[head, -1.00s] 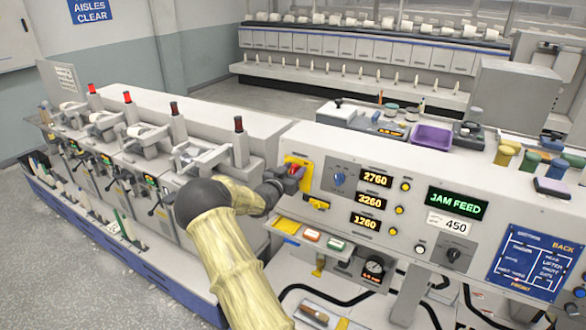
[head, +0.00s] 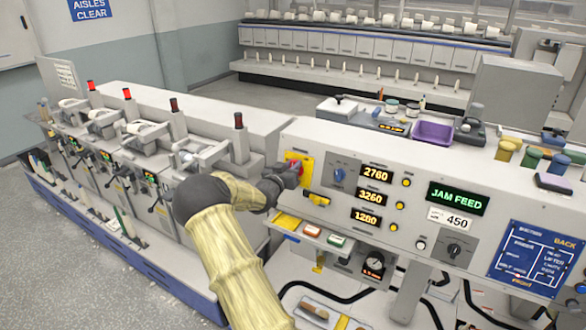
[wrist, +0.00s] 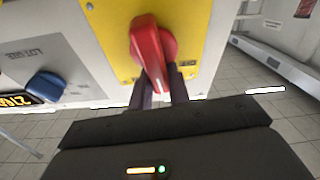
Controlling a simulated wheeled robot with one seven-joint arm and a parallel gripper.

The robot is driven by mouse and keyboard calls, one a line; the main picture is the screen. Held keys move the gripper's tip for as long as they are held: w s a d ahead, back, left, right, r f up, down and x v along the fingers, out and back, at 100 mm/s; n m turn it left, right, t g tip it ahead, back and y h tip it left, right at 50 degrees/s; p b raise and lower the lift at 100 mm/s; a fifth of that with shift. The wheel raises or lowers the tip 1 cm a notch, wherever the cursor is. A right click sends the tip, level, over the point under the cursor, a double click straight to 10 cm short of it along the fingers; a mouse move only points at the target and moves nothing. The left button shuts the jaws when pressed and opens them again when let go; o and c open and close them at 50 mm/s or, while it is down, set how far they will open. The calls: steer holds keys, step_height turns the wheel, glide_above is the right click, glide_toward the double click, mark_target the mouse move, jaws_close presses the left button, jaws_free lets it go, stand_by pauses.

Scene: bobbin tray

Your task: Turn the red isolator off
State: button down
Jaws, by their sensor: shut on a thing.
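The red isolator (wrist: 151,50) is a red rotary handle on a yellow plate (wrist: 108,22). In the wrist view its grip points down and slightly right, towards my gripper. My gripper (wrist: 160,80) has its two dark fingers on either side of the handle's lower end and is shut on it. In the head view my gripper (head: 288,174) reaches the yellow plate (head: 304,172) at the left end of the control panel and hides most of the red handle.
A blue knob (head: 338,174) sits just right of the yellow plate; it also shows in the wrist view (wrist: 47,86). A yellow latch-like part (head: 318,200) is below.

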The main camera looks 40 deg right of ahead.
steer(key=n, duration=0.1)
steer(key=n+b, duration=0.1)
steer(key=n, duration=0.1)
steer(key=n+t+y, duration=0.1)
steer(key=n, duration=0.1)
steer(key=shift+w+a+f+b, duration=0.15)
steer(key=shift+w+a+b, duration=0.05)
steer(key=shift+w+b, duration=0.2)
steer(key=n+y+b, duration=0.1)
steer(key=n, duration=0.3)
steer(key=f+n+y+b, duration=0.1)
steer(key=n, duration=0.3)
steer(key=w+a+f+n+y+b, duration=0.1)
steer(key=n, duration=0.4)
steer(key=shift+t, duration=0.4)
steer(key=shift+n, duration=0.3)
steer(key=c, duration=1.3)
jaws_free()
steer(key=shift+s+b, duration=0.1)
steer(key=shift+b, duration=0.2)
